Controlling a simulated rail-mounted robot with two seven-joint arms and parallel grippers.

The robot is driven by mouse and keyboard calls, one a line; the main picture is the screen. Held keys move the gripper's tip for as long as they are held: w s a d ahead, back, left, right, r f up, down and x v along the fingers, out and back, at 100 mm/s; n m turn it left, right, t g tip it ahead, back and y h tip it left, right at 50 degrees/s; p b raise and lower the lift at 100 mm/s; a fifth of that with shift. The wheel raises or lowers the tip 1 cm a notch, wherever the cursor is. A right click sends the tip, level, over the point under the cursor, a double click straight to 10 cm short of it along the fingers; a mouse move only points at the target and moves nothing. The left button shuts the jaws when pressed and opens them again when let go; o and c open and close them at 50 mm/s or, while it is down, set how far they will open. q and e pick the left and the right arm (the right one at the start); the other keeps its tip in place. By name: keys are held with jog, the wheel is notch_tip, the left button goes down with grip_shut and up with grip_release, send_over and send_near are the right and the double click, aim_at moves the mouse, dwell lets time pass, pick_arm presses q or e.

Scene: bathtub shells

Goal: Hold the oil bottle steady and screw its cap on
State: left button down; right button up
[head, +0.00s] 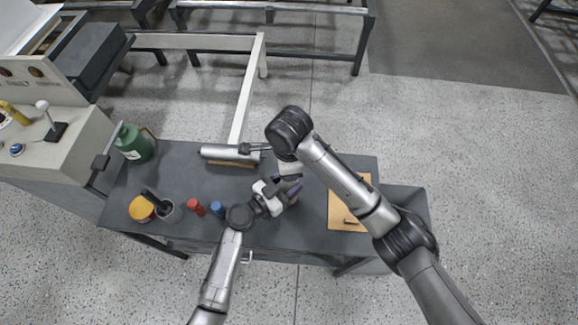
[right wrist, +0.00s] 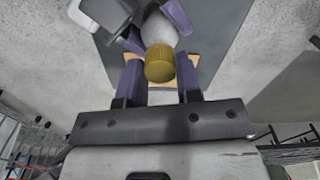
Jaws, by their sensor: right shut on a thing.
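The yellow ribbed cap (right wrist: 159,66) is between the purple fingers of my right gripper (right wrist: 160,78), which is shut on it. The pale oil bottle (right wrist: 158,30) is directly beyond the cap in the right wrist view; whether the cap is seated on its neck I cannot tell. My left gripper (right wrist: 155,28) has its purple fingers on either side of the bottle and looks shut on it. In the head view, my right gripper (head: 287,179) is above my left gripper (head: 290,191) near the front of the dark table, and the two mostly hide bottle and cap.
A machine (head: 50,150) stands at the left.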

jog(key=m, duration=0.6)
jog(key=shift+m, duration=0.4)
